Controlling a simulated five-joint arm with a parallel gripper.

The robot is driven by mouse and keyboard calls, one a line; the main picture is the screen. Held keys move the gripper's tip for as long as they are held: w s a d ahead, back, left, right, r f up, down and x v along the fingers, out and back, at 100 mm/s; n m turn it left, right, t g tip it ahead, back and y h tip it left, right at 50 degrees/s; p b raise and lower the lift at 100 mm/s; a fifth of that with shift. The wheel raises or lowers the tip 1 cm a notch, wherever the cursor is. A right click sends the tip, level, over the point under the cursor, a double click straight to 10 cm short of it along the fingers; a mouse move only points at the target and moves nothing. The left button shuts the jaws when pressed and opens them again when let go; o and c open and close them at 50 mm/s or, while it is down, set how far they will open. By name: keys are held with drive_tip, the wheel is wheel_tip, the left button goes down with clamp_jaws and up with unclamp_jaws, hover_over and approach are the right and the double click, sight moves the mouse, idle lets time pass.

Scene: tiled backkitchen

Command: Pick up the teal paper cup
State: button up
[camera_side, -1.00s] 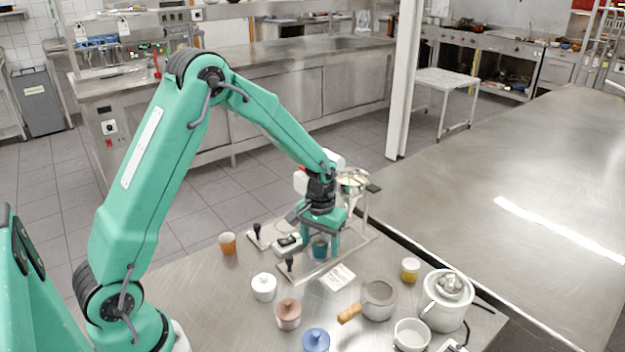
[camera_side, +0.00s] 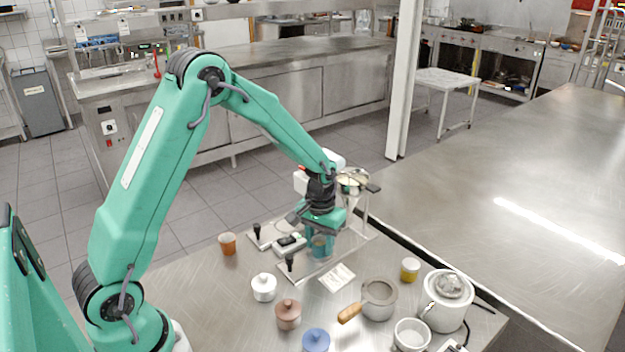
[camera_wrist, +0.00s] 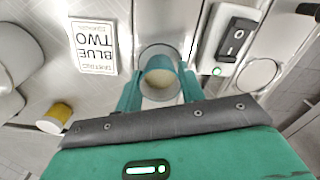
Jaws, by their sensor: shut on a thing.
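The teal paper cup (camera_side: 320,246) stands upright, as far as I can tell, on the steel plate of a stand, partly hidden by my gripper in the side view. In the wrist view I look down into the open cup (camera_wrist: 160,82), which has a pale inside. My gripper (camera_side: 319,240) points down over it. Its two teal fingers (camera_wrist: 160,92) are shut on the cup, one on each side. I cannot tell whether the cup's base touches the plate.
A saucepan (camera_side: 378,299), a yellow jar (camera_side: 410,269) and a white appliance (camera_side: 447,303) are at the right. A stand frame surrounds the gripper.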

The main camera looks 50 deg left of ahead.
drive_tip(key=shift+r, duration=0.1)
drive_tip(key=shift+r, duration=0.45)
wheel_tip(320, 180, up, 3)
drive_tip(key=shift+r, duration=0.2)
drive_tip(key=s+d+r, duration=0.5)
drive_tip(key=d+r, duration=0.1)
drive_tip(key=d, duration=0.4)
drive_tip(key=shift+d+r, duration=0.25)
drive_tip(key=shift+d, duration=0.05)
